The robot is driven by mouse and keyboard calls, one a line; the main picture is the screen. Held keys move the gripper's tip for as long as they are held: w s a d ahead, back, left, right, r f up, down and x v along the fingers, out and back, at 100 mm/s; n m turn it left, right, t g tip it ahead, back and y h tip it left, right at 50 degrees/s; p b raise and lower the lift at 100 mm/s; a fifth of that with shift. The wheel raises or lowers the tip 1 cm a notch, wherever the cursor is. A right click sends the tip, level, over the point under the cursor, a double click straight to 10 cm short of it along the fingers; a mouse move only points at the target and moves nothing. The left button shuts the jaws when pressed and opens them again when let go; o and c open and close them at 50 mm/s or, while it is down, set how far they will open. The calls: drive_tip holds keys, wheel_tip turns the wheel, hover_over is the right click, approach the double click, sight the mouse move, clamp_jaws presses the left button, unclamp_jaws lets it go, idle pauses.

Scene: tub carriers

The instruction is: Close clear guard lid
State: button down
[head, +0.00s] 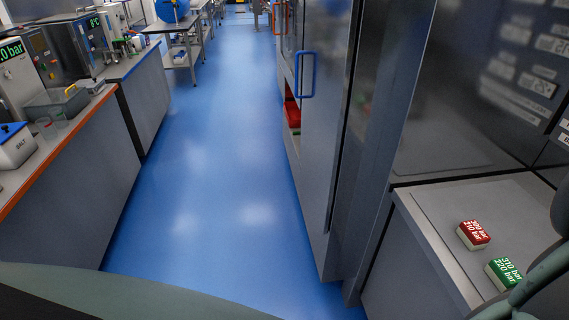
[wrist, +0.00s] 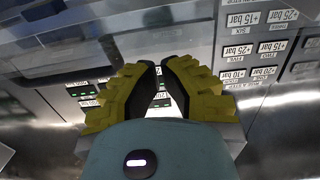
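My gripper (wrist: 159,66) shows in the wrist view with yellow ribbed fingers and black pads. The fingertips lean together with only a narrow gap, and I see nothing held between them. A see-through panel (wrist: 85,45) with a pale edge spans the upper left of the wrist view; it looks like the clear guard lid, but its hinge and how far it stands open cannot be told. Behind the fingers are small dark labelled blocks with green marks (wrist: 84,90). In the head view the lid cannot be made out, and the gripper is out of sight.
A steel panel with white pressure labels (wrist: 270,47) fills the right of the wrist view. In the head view, a red block (head: 473,235) and a green block (head: 504,273) sit on the right counter (head: 440,230). A tall grey cabinet (head: 325,130) stands beside the clear blue floor (head: 215,200).

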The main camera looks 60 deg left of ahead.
drive_tip(key=f+b, duration=0.1)
drive_tip(key=f, duration=0.1)
drive_tip(key=s+f+b, duration=0.1)
drive_tip(key=f+b, duration=0.2)
drive_tip(key=f, duration=0.1)
drive_tip(key=shift+s+a+f+b, duration=0.2)
drive_tip(key=shift+a+f+b, duration=0.05)
drive_tip(key=shift+f+b, duration=0.1)
wheel_tip(320, 180, down, 2)
drive_tip(key=shift+s+a+t+h+b, duration=0.1)
drive_tip(key=shift+t+h+b, duration=0.2)
drive_tip(key=shift+t+b, duration=0.5)
drive_tip(key=shift+f, duration=0.1)
